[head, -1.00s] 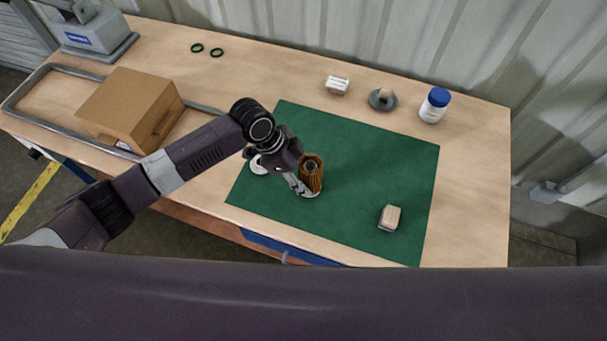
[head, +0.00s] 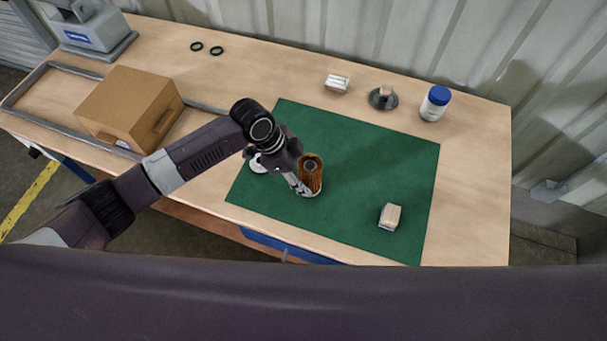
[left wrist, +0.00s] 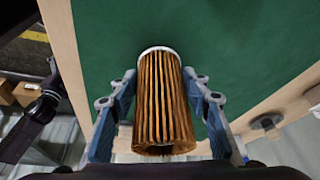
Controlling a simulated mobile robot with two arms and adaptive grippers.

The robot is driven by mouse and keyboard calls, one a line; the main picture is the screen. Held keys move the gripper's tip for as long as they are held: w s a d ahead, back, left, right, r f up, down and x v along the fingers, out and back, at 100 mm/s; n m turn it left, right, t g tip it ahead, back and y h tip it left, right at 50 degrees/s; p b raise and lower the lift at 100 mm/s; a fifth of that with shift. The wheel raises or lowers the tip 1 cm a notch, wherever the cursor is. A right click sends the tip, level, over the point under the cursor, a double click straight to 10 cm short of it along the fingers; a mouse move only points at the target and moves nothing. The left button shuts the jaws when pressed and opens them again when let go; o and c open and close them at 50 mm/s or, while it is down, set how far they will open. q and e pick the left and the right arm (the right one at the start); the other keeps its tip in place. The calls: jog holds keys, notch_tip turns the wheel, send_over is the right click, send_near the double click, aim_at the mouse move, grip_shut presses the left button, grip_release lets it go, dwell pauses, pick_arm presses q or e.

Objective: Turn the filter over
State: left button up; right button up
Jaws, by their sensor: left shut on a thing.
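The filter (head: 312,174) is an orange-brown pleated cylinder with a dark round opening at its top and a pale rim at its lower end. It is upright on the green mat (head: 350,143), left of the mat's middle. My left gripper (head: 304,187) reaches it from the left and is shut on it. In the left wrist view the filter (left wrist: 163,100) sits between the two blue-grey fingers (left wrist: 162,108), with its white end ring against the green mat. Whether it touches the mat or is slightly lifted I cannot tell. My right gripper is not in view.
A beige block (head: 390,216) lies on the mat's right part. A white disc (head: 257,164) is partly hidden behind my left gripper. Behind the mat are a white ribbed block (head: 337,82), a grey dish (head: 383,98) and a blue-lidded jar (head: 435,103). A cardboard box (head: 130,108) stands left.

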pick_arm(q)
jog(key=shift+f, duration=0.25)
jog(key=o, duration=1.4)
jog(key=v, duration=1.2)
